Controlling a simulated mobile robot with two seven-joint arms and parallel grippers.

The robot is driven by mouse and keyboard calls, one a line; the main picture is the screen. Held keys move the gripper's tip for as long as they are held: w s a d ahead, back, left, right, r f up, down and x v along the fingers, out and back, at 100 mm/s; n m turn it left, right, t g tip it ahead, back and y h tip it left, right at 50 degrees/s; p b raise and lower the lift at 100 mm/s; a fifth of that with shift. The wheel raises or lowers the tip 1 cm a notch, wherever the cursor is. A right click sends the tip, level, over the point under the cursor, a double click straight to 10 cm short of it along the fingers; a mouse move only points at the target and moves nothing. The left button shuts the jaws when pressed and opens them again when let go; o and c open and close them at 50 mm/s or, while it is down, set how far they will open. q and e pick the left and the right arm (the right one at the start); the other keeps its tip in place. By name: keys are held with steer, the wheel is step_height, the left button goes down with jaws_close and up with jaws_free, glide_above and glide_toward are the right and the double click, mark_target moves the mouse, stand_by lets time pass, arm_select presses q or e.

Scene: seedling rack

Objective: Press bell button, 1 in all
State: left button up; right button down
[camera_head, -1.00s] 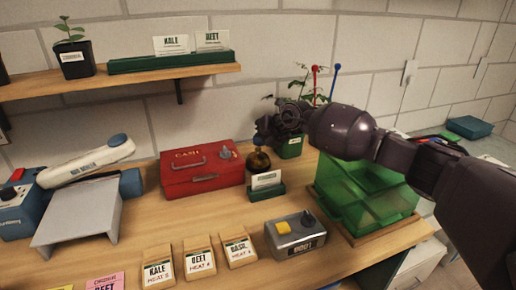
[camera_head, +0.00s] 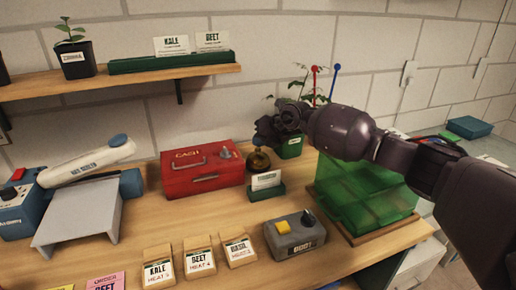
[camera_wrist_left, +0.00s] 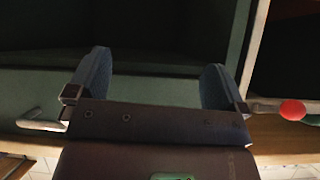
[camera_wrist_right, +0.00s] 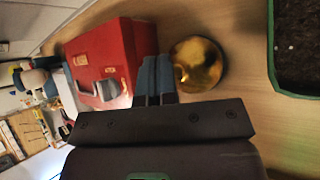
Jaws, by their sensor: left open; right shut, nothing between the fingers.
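The brass bell (camera_head: 258,161) stands on the wooden counter just right of the red cash box, partly hidden by my right gripper in the head view. Its round golden dome (camera_wrist_right: 202,62) also shows in the right wrist view, with a small knob on its left part. My right gripper (camera_head: 262,138) is shut and empty, just above the bell. In the right wrist view its closed fingertips (camera_wrist_right: 153,60) appear just left of the dome; I cannot tell whether they touch it. My left gripper (camera_wrist_left: 155,75) is open and empty, outside the head view.
The red cash box (camera_head: 202,172) is close on the left. A grey box with a yellow button (camera_head: 297,236) is in front. The left gripper faces a dark green surface (camera_wrist_left: 30,90).

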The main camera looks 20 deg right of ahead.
steer(key=shift+s+a+f+p, duration=0.15)
steer(key=shift+f+p, duration=0.15)
steer(key=shift+f, duration=0.15)
arm_select(q)
steer(key=shift+r, duration=0.35)
arm_select(e)
steer(key=shift+r, duration=0.15)
arm_select(q)
steer(key=shift+w, duration=0.1)
arm_select(e)
steer(key=shift+d+r, duration=0.2)
steer(key=shift+r, duration=0.05)
steer(key=shift+r+p, duration=0.35)
steer(key=shift+r, duration=0.2)
steer(key=shift+r+p, duration=1.05)
steer(key=shift+r, duration=1.25)
arm_select(q)
steer(key=shift+t, duration=0.3)
steer(key=r, duration=0.2)
steer(key=w+r, duration=0.1)
steer(key=r, duration=0.1)
steer(key=shift+w, duration=0.2)
steer(key=shift+s+f, duration=0.1)
steer(key=shift+s, duration=0.15)
arm_select(e)
steer(key=shift+f, duration=0.15)
arm_select(q)
steer(key=shift+w, duration=0.1)
